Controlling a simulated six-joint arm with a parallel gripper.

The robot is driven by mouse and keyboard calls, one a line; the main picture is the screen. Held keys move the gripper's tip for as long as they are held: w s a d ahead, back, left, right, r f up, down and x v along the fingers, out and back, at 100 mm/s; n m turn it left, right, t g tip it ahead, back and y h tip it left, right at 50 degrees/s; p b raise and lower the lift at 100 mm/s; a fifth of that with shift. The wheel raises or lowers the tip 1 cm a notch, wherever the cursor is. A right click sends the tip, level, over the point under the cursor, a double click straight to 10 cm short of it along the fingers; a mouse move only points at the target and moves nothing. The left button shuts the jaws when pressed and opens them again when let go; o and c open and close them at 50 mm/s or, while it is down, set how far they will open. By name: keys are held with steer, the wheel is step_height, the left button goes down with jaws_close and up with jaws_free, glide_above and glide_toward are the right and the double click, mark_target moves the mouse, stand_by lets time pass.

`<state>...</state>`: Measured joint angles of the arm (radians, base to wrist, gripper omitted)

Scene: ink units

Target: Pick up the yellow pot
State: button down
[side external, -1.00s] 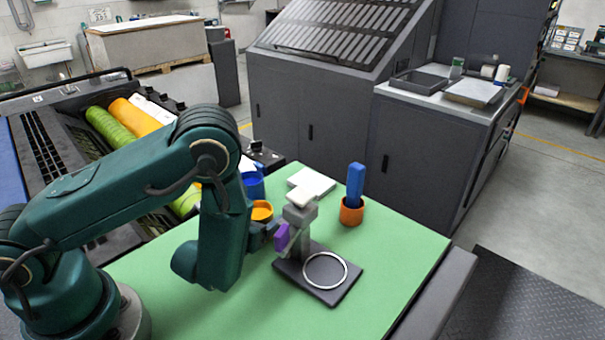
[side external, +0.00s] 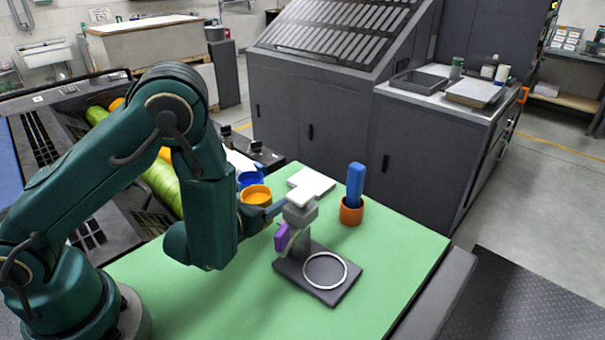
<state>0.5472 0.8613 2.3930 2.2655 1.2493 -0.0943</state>
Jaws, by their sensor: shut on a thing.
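The yellow pot (side external: 256,195) is in the middle of the side external view, right of my forearm, and looks upright. My gripper (side external: 264,213) is shut on the yellow pot; its dark jaws show at the pot's lower right side, and my wrist hides part of them. The pot looks held above the green table, though the gap beneath it is hidden.
A blue pot (side external: 250,179) stands just behind the yellow one. A grey stand with a purple part (side external: 282,237) and a dark base with a ring (side external: 325,270) is close right. An orange cup (side external: 351,212) holds a blue block. The green table's front (side external: 375,300) is clear.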

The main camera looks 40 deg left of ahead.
steer(key=shift+r, duration=3)
step_height(320, 180, up, 11)
steer(key=n+y, duration=0.2)
glide_above(265, 188)
steer(key=s, duration=0.5)
steer(key=w+f, duration=0.1)
steer(key=f, duration=0.2)
steer(key=w+f+m+h, duration=0.1)
steer(key=f, duration=0.3)
steer(key=w+d+f+m, duration=0.1)
steer(key=f, duration=0.3)
steer(key=shift+w+f+h, duration=0.2)
steer(key=shift+w+h, duration=0.2)
steer(key=shift+s+a+f, duration=0.15)
steer(key=shift+f, duration=4.35)
